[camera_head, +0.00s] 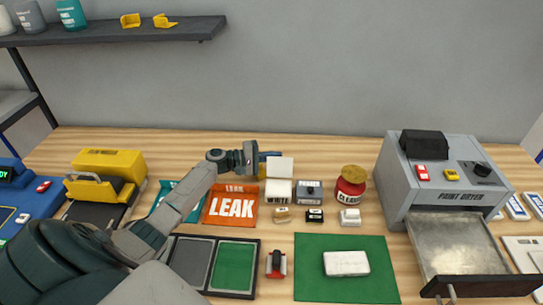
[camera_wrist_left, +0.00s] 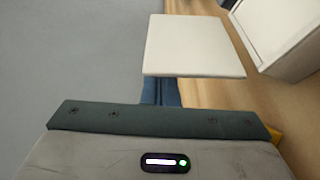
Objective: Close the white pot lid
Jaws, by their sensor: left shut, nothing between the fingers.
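The white pot (camera_head: 279,192) stands on the table with its square white lid (camera_head: 281,167) swung up, standing open at the back of the pot. The lid also shows in the left wrist view as a pale panel (camera_wrist_left: 195,45). My left gripper (camera_head: 270,155) is shut and empty, with its blue fingers beside the lid's upper left edge. In the left wrist view its fingers (camera_wrist_left: 161,92) reach the lid's lower edge in the picture; I cannot tell whether they touch. My right gripper is not in view.
A grey pot (camera_head: 309,192) and a red pot (camera_head: 351,188) stand right of the white pot. A green mat (camera_head: 346,287) holds a white block (camera_head: 346,263). The paint dryer (camera_head: 440,175) stands at right.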

